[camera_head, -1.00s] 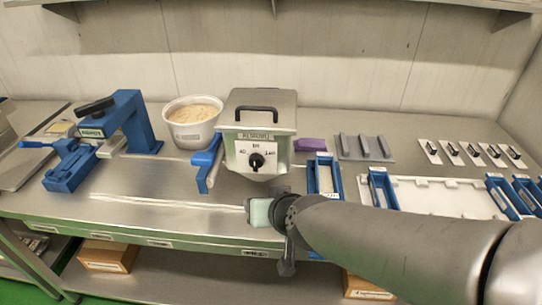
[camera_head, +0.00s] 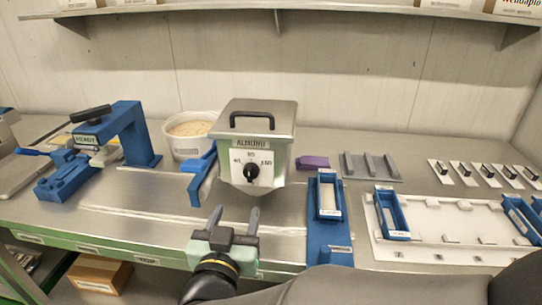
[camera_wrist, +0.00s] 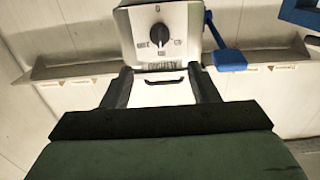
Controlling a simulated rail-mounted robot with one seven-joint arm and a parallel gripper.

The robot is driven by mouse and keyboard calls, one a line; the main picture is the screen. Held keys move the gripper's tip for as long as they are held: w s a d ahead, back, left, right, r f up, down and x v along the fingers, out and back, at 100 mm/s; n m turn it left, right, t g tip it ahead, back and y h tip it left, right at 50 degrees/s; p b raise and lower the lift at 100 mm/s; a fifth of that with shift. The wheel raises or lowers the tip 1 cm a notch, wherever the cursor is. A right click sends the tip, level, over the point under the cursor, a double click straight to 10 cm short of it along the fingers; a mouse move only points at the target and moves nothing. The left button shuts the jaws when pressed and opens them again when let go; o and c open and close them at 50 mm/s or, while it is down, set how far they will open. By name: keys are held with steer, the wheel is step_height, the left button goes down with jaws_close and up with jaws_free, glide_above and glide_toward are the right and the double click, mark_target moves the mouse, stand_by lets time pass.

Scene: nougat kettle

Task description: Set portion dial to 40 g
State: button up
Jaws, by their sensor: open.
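The portion dial is a black round knob (camera_head: 251,173) on the white face plate of a metal hopper (camera_head: 257,125) labelled ALMOND. Small printed marks stand left, above and right of the knob; I cannot read them surely, nor tell which one it points at. In the wrist view the knob (camera_wrist: 159,35) appears upside down, beyond the fingertips. My gripper (camera_head: 235,213) is open and empty, in front of the hopper and a little lower left of the knob. Its two dark fingers (camera_wrist: 163,80) point toward the hopper, apart from the dial.
A blue lever (camera_head: 204,170) sticks out at the hopper's left. A bowl of pale mass (camera_head: 190,128) and a blue press (camera_head: 125,135) stand further left. A blue tray frame (camera_head: 327,215) and a white board (camera_head: 450,245) lie right. Bare steel table lies before the hopper.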

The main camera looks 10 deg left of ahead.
mark_target(249, 176)
steer(key=w, duration=1.3)
steer(key=shift+a, duration=0.25)
steer(key=shift+p, duration=0.35)
steer(key=c, duration=0.9)
